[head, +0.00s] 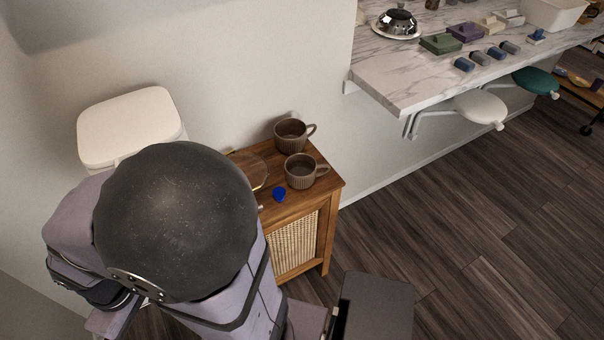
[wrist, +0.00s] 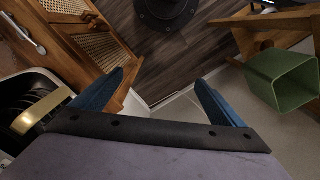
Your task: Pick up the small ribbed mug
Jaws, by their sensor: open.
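Two brown mugs stand upright on the wooden cane cabinet (head: 328,184) in the head view. The front mug (head: 300,172) has clear vertical ribs and its handle points right. The back mug (head: 290,136) is similar, with its handle also to the right. I cannot tell for sure which is smaller. My gripper (wrist: 159,80) shows in the wrist view with two blue fingers apart and nothing between them. Neither mug shows in that view. In the head view my arm hides most or all of the gripper.
A small blue piece (head: 279,194) shows by the front mug; I cannot tell what it is. A round glassy item (head: 252,168) is partly hidden by my arm. A green square container (wrist: 283,80) shows at the wrist view's right. A marble counter (head: 400,80) holds several items.

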